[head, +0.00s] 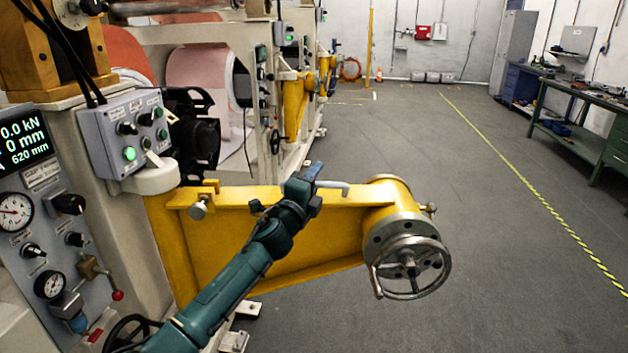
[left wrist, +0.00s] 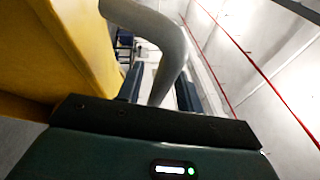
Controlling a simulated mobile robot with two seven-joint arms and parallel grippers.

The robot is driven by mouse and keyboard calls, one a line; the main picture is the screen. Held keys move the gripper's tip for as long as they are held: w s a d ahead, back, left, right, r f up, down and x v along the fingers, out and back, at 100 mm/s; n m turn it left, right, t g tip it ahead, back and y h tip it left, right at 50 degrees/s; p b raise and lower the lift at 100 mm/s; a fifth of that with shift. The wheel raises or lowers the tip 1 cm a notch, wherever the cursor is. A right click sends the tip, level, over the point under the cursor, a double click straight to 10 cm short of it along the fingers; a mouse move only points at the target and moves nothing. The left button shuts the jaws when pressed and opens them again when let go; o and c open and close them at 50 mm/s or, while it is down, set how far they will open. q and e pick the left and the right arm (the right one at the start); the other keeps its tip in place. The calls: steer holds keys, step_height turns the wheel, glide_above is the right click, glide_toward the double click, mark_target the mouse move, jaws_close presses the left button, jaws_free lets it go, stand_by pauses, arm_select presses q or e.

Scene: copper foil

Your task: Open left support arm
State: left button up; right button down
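The yellow support arm (head: 290,245) reaches out to the right from the machine frame. A round end housing and a metal handwheel (head: 410,268) sit at its free end. A grey bent handle (head: 335,186) is on its top edge. My left gripper (head: 313,176) is above the top edge at this handle. In the left wrist view the handle (left wrist: 168,65) runs down between the two dark fingers, with gaps visible beside it, so the gripper looks open around it. Contact cannot be told. The yellow arm (left wrist: 60,50) fills the left of that view. My right gripper is not in view.
A control box (head: 127,132) with knobs and a panel with gauges (head: 40,225) stand at the left. Pinkish foil rolls (head: 200,75) are behind. The grey floor (head: 480,240) to the right is clear up to a yellow striped line. A green workbench (head: 575,140) stands beyond.

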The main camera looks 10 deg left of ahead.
arm_select(q)
steer(key=shift+s, duration=0.1)
steer(key=v, duration=1.3)
steer(key=s+a+f+n+g+y, duration=0.2)
steer(key=s+f+n+g, duration=0.6)
steer(key=s+f+n, duration=1.1)
steer(key=s+f, duration=0.9)
steer(key=s, duration=0.1)
steer(key=shift+s+f+n, duration=0.15)
steer(key=shift+f+n, duration=0.2)
steer(key=shift+n, duration=0.05)
